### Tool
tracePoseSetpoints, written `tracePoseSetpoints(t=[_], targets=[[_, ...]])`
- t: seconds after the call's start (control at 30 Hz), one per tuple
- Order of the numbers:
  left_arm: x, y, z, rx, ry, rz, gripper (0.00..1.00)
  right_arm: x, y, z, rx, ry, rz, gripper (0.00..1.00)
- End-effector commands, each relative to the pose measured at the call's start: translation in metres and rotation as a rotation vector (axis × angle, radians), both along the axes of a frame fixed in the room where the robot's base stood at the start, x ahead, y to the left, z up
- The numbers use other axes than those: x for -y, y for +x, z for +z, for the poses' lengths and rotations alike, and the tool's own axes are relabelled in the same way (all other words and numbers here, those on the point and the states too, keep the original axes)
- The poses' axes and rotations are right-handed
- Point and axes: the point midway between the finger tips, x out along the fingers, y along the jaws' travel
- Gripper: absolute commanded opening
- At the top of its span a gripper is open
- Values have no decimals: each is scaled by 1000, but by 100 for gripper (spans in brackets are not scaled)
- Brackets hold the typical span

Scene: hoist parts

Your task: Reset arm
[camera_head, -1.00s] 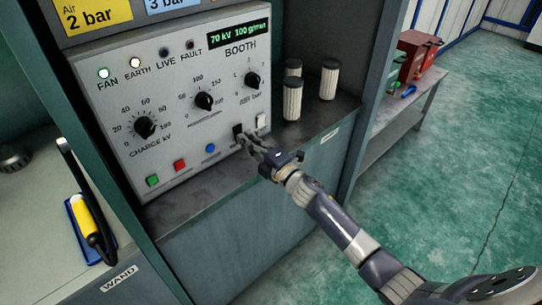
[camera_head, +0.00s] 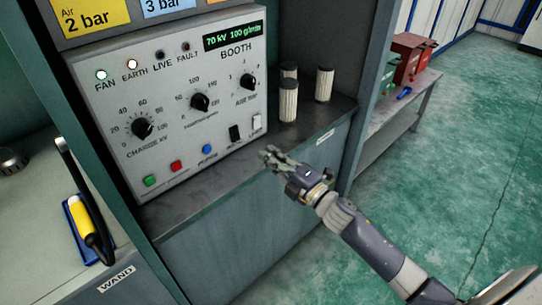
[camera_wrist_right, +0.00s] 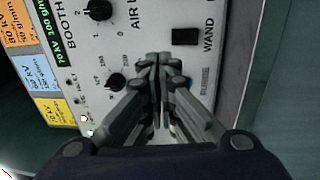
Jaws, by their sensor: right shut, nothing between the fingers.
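My right gripper (camera_head: 272,156) is shut and empty in the head view. It is in front of the lower right part of the booth control panel (camera_head: 150,105), apart from it, above the shelf's front edge. The right wrist view shows its fingers (camera_wrist_right: 158,62) together, with the panel behind them. The black switch (camera_head: 234,133) and the white switch (camera_head: 257,123) on the panel are both uncovered in the head view. My left gripper does not show.
Several pale ribbed cylinders (camera_head: 288,100) stand on the shelf (camera_head: 215,182) right of the panel. A yellow-handled wand (camera_head: 82,222) rests in a blue holder at the left. Red boxes (camera_head: 407,55) stand on a bench at the right. The green floor (camera_head: 460,150) is clear.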

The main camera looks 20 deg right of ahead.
Motion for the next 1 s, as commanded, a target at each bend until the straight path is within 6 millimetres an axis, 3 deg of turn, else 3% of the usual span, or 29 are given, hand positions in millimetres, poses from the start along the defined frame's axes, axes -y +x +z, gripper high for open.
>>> tracePoseSetpoints(t=[0.33,0.47,0.57,0.77,0.87,1.0], targets=[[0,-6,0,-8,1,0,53,0,0,-2,-4,3,-2,0],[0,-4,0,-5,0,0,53,9,1,-32,-76,51,-31,0],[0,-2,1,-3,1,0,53,23,-2,-87,-202,135,-88,0],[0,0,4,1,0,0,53,51,-41,-231,-525,356,-260,0],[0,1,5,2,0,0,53,58,-77,-300,-677,456,-354,0],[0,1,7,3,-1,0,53,60,-142,-386,-879,586,-495,0]])
